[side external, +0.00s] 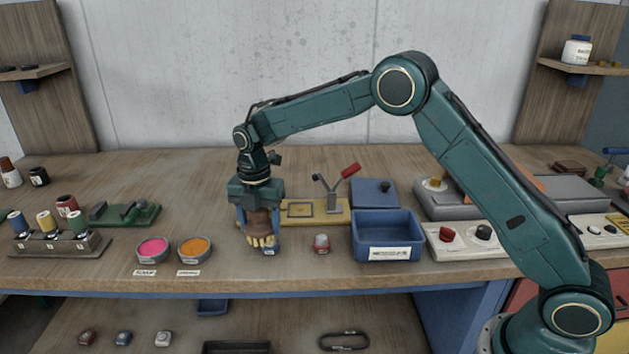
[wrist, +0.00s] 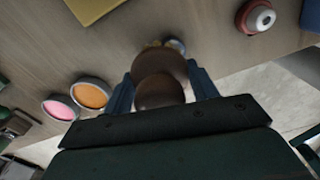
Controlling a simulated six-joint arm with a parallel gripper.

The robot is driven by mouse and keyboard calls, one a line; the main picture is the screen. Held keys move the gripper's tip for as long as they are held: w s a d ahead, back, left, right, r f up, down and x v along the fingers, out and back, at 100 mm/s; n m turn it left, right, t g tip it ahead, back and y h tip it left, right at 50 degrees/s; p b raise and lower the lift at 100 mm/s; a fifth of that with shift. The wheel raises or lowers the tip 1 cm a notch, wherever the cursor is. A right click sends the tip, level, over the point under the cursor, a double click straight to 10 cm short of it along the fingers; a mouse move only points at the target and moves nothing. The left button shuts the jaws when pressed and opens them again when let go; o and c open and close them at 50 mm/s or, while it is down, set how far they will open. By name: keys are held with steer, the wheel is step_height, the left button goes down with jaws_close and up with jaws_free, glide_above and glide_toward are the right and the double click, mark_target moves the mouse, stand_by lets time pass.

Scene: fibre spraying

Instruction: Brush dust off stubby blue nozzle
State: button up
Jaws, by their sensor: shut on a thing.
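My gripper (side external: 259,218) is shut on a brush with a brown handle (side external: 257,223) and pale yellow bristles (side external: 260,241). In the wrist view my gripper (wrist: 161,78) has its blue fingers on either side of the round brown handle (wrist: 160,88). The bristles point down, low over the bench. The stubby blue nozzle (side external: 272,250) shows only in part, at the bristles' lower right edge. A small grey-blue piece of it shows beyond the brush in the wrist view (wrist: 177,46). I cannot tell whether the bristles touch it, nor see any dust.
A red-and-white nozzle (side external: 321,243) stands right of the brush, then an open blue bin (side external: 388,231). Pink (side external: 153,249) and orange (side external: 195,249) dishes sit to the left. A yellow plate with a red-handled lever (side external: 330,209) lies behind. The bench's front edge is close.

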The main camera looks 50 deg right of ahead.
steer(key=shift+w+a, duration=0.2)
steer(key=shift+r, duration=0.25)
steer(key=shift+r, duration=2.85)
steer(key=shift+r, duration=0.1)
steer(key=shift+r, duration=1.4)
